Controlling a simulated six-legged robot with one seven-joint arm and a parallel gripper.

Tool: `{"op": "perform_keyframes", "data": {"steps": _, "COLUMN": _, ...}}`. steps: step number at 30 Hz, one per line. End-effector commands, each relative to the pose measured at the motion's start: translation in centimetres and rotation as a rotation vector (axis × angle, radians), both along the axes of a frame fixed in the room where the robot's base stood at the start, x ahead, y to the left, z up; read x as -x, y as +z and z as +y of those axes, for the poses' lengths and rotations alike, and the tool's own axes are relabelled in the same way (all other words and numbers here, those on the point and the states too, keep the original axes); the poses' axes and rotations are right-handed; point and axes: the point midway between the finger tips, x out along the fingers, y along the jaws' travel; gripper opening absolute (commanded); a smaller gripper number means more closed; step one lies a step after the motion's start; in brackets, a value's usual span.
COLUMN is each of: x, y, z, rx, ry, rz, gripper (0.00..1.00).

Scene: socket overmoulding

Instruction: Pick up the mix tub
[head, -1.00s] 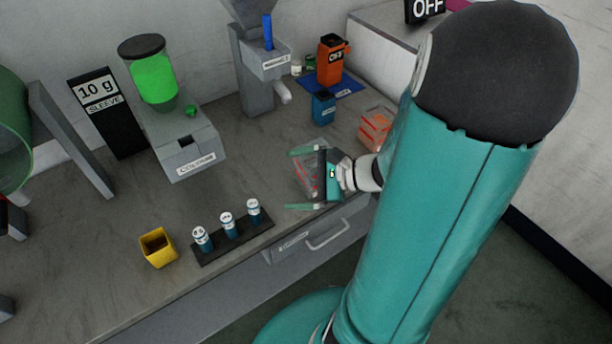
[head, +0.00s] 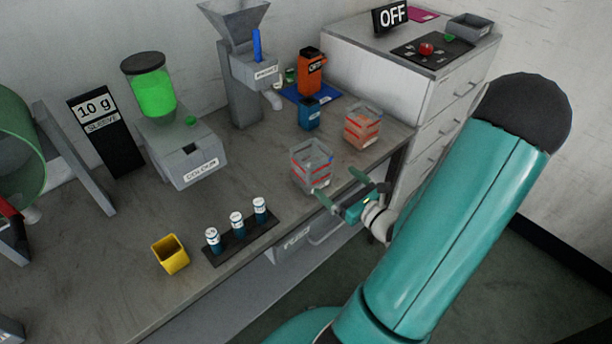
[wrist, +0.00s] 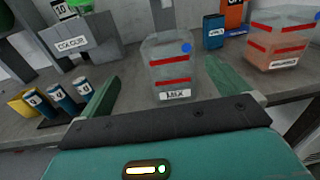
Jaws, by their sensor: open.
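The mix tub (head: 311,168) is a clear, open container with red bands. It stands upright near the front edge of the bench and looks empty. In the wrist view the tub (wrist: 170,72) shows its MIX label and a blue spot near its rim. My gripper (head: 338,184) is open and empty at the bench edge, just in front of the tub. Its green fingers point toward the tub, one to each side in the wrist view (wrist: 160,72). The tub appears apart from the fingers, with no clear contact.
A similar tub with orange contents (head: 362,128) stands to the right behind the mix tub. A blue container (head: 309,114) and an orange canister (head: 311,72) stand farther back. A rack of vials (head: 238,238) and a yellow cup (head: 171,254) are at left. Bare bench lies left of the tub.

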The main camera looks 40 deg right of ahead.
Motion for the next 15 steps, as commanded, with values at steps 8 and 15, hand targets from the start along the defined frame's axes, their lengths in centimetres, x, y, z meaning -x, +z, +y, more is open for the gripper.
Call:
{"op": "perform_keyframes", "data": {"steps": 8, "x": -1.4, "y": -0.4, "z": -1.3, "rx": -0.020, "ry": -0.036, "rz": -0.009, "gripper": 1.00}}
{"op": "perform_keyframes", "data": {"steps": 15, "x": -6.1, "y": -0.3, "z": -1.9, "rx": -0.020, "ry": -0.036, "rz": -0.009, "gripper": 1.00}}
